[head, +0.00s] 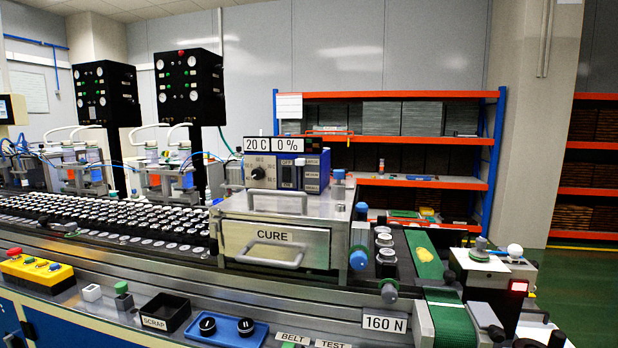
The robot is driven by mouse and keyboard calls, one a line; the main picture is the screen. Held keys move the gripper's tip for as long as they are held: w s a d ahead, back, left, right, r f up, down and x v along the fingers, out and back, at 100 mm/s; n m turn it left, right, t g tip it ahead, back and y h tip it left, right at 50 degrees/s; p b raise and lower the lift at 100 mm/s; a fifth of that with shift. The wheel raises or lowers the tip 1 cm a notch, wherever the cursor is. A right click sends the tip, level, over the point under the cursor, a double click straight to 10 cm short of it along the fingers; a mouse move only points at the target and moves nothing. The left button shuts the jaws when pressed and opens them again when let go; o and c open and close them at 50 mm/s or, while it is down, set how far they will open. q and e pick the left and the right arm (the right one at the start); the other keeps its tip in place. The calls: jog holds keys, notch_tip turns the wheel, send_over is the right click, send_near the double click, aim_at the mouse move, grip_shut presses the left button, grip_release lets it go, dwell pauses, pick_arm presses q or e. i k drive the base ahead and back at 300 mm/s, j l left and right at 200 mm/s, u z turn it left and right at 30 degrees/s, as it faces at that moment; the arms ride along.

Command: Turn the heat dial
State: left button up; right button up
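A blue control box (288,168) stands on top of the metal oven marked CURE (275,236). A round black knob (258,173), which looks like the heat dial, is on the left of the box's front face. Its pointer setting is too small to read. White displays above it read 20 C (257,144) and 0 % (288,145). Right of the knob is a dark panel with small labels, one reading OFF (287,163). Neither of my grippers can be made out in this view.
A conveyor with many small round parts (130,220) runs left of the oven. A green belt (425,255) lies to its right. In front are a black SCRAP bin (166,312), a blue tray with two dark rings (226,330) and a yellow button box (37,271).

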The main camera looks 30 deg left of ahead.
aim_at(258, 173)
jog(key=u, duration=1.35)
